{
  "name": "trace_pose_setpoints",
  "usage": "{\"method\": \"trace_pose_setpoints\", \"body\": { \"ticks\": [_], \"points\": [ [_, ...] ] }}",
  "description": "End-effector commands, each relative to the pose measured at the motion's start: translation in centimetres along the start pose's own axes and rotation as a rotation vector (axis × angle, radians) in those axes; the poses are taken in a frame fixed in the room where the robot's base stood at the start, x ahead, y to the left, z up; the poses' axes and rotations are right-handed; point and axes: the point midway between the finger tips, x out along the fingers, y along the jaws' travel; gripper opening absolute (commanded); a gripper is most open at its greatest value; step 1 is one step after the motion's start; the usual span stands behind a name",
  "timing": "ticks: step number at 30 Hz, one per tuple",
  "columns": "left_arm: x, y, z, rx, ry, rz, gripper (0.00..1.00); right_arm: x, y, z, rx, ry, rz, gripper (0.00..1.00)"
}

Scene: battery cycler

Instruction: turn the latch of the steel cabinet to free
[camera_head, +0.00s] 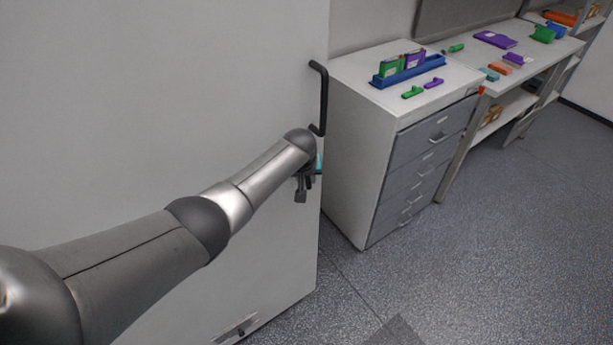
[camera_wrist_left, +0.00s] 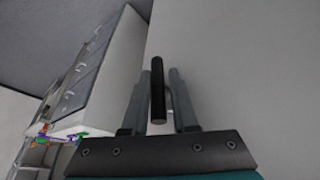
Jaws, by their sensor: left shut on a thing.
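The steel cabinet (camera_head: 160,90) is a large pale grey body that fills the left of the head view; its smooth face also shows in the wrist view (camera_wrist_left: 245,75). The latch (camera_wrist_left: 157,88) is a short dark bar near the cabinet's edge. My left gripper (camera_head: 304,184) is at the door's right edge, below the black handle. In the wrist view its two grey fingers (camera_wrist_left: 158,80) stand on either side of the dark bar, shut on it. In the head view the gripper and wrist mostly hide the latch. My right gripper is not in view.
A black bar handle (camera_head: 319,98) sticks out at the cabinet's edge just above my wrist. A drawer unit (camera_head: 350,160) stands close to the right, with a blue rack (camera_head: 409,71) on top. A workbench (camera_head: 540,65) is beyond. The floor (camera_head: 500,250) at right is clear.

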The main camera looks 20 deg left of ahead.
Motion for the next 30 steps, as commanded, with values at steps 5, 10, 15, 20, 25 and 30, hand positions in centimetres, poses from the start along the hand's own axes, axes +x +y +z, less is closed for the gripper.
{"method": "trace_pose_setpoints", "body": {
  "ticks": [5, 10, 15, 20, 25, 30],
  "points": [
    [-0.05, 0.33, -0.38, 0.026, -0.030, -0.050, 0.00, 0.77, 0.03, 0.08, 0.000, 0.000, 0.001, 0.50],
    [-0.13, 0.27, -0.35, 0.038, -0.051, -0.079, 0.00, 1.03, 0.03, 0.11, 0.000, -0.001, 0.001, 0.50],
    [-0.21, 0.24, -0.33, 0.044, -0.059, -0.089, 0.00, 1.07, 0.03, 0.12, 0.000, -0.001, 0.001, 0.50],
    [-0.23, 0.23, -0.33, 0.044, -0.059, -0.090, 0.00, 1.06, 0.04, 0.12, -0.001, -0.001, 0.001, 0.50],
    [-0.23, 0.24, -0.33, 0.044, -0.059, -0.089, 0.29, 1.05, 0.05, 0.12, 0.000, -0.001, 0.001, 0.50],
    [-0.20, 0.19, -0.27, 0.043, -0.060, -0.090, 0.37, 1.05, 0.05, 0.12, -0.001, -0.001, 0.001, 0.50]
  ]
}}
